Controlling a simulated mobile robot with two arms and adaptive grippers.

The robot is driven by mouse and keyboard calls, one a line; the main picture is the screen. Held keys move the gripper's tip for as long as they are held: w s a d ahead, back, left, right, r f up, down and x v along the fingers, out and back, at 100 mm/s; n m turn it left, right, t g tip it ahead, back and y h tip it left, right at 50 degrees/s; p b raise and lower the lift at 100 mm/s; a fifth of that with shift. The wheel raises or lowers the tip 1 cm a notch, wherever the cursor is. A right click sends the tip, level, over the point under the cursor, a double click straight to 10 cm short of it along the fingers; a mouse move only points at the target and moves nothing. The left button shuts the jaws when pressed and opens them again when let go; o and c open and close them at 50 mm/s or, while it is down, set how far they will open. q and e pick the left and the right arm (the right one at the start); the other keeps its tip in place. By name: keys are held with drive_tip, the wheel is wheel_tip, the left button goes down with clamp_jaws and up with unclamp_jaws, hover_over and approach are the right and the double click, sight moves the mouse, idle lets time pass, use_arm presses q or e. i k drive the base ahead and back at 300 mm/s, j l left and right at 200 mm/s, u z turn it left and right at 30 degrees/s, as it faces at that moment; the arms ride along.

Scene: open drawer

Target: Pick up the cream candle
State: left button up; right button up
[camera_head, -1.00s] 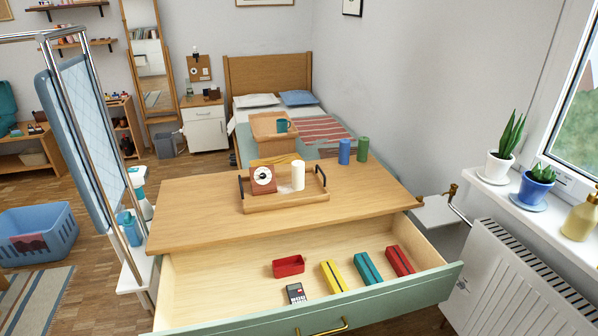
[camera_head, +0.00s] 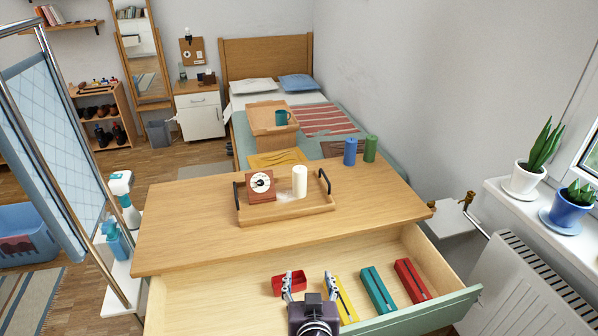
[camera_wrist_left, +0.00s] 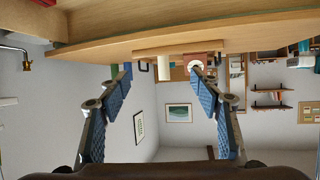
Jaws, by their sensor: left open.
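The cream candle (camera_head: 300,181) stands upright in a wooden tray (camera_head: 290,213) on top of the dresser, to the right of a brown clock (camera_head: 261,187). My left gripper (camera_head: 308,283) is open and empty over the open drawer, with its fingers pointing towards the dresser top. It is in front of the candle and well apart from it. In the left wrist view, the two blue-padded fingers (camera_wrist_left: 160,76) are spread with nothing between them. My right gripper is not in view.
Blue (camera_head: 350,151) and green (camera_head: 370,148) cylinders stand at the dresser's back right. The tray has dark raised handles at both ends. The open drawer (camera_head: 220,290) holds a red box (camera_head: 283,283) and yellow, teal and red items. The dresser top is clear in front of the tray.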

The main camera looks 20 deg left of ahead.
sight(299, 172)
drive_tip(key=i+j, duration=0.25)
drive_tip(key=i, duration=0.15)
drive_tip(key=i+j, duration=0.25)
drive_tip(key=i, duration=0.15)
drive_tip(key=i+j, duration=0.2)
drive_tip(key=i, duration=0.25)
